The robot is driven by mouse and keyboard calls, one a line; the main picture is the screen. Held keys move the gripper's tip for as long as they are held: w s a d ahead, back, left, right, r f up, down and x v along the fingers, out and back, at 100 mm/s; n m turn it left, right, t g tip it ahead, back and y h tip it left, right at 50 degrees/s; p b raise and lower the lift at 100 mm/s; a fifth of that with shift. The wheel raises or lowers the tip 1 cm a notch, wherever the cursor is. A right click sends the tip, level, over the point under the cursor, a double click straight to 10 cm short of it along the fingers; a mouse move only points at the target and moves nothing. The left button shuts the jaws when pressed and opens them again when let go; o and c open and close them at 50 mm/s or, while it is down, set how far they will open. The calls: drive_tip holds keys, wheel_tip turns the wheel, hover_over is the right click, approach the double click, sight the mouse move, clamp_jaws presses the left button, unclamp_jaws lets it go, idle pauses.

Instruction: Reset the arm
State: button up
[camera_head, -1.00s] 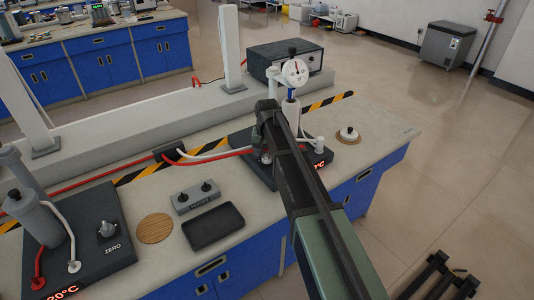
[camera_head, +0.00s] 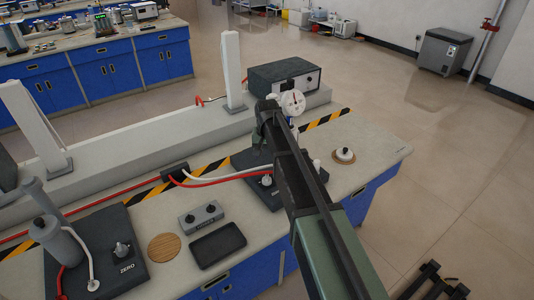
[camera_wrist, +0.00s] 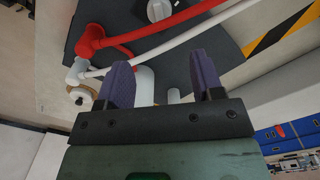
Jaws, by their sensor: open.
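My green and dark-grey arm reaches up from the lower right in the head view, over the right-hand apparatus. In the wrist view my gripper (camera_wrist: 165,85) is open, its two purple-grey fingers apart. A white cylinder shows partly between and behind the fingers. Past the fingers lie the dark base (camera_wrist: 130,25) of the right apparatus, with a red hose (camera_wrist: 150,32) and a white hose (camera_wrist: 190,38). In the head view the arm hides much of this apparatus, while its round white gauge (camera_head: 292,103) shows beside the arm.
The left apparatus base (camera_head: 128,245) marked ZERO, a wooden disc (camera_head: 163,248), a grey two-knob box (camera_head: 200,217) and a black tray (camera_head: 217,245) occupy the bench. A dark instrument box (camera_head: 285,82) stands behind. A round knobbed piece (camera_head: 344,155) sits near the right edge.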

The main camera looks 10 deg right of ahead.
drive_tip(key=s+n, duration=0.3)
drive_tip(key=s, duration=2.4)
drive_tip(key=shift+a+n, duration=0.15)
drive_tip(key=shift+n, duration=0.15)
drive_tip(key=shift+f, duration=0.1)
idle(0.6)
